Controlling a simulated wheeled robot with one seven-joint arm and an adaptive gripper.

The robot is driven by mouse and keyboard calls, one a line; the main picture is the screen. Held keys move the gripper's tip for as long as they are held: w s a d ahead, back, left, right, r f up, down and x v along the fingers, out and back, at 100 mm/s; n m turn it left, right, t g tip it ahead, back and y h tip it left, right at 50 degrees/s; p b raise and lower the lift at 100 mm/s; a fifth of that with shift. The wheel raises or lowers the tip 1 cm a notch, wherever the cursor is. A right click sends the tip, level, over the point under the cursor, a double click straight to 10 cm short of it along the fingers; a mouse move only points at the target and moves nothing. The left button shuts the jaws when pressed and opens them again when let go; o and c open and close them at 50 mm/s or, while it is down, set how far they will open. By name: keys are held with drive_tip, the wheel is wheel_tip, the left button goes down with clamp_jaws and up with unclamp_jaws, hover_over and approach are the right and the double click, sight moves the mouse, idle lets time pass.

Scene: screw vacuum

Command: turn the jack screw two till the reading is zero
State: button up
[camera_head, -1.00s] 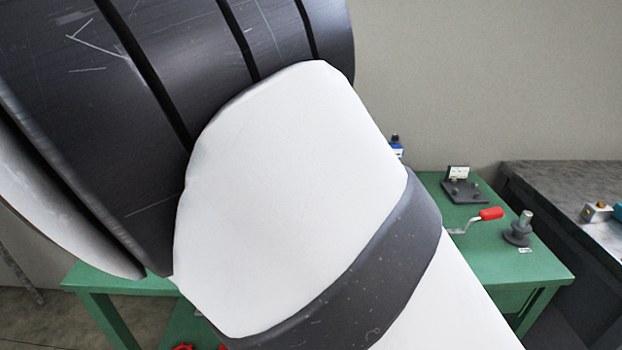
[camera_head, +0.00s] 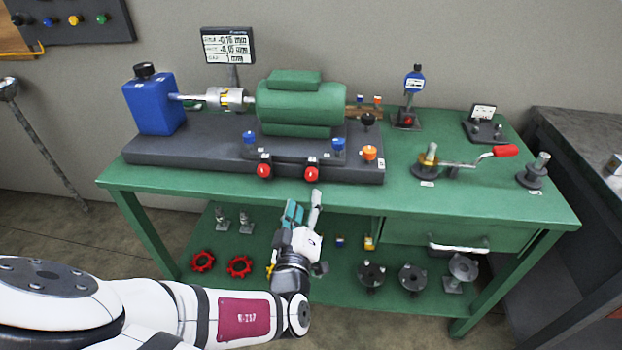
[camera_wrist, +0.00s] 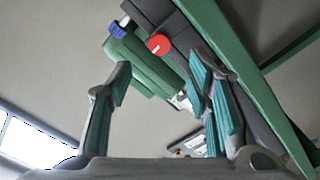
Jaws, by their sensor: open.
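Two red jack screw knobs stick out from the front of the grey base (camera_head: 205,159) under a green motor (camera_head: 300,105), a left one (camera_head: 264,171) and a right one (camera_head: 311,174). Their number labels are too small to read. One red knob (camera_wrist: 159,44) shows in the wrist view, ahead of and between the fingers; I cannot tell which. The display (camera_head: 228,46) at the back left shows small figures, the top one seeming to be about -0.76 mm. My gripper (camera_head: 304,207) is open and empty, just below and in front of the right red knob, apart from it.
Blue knobs (camera_head: 249,138) and an orange knob (camera_head: 369,153) stand close above the red ones. A lower shelf holds several parts.

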sight(310, 177)
drive_tip(key=w, duration=0.9)
drive_tip(key=shift+w+d+b, duration=0.15)
drive_tip(key=shift+b, duration=0.2)
clamp_jaws()
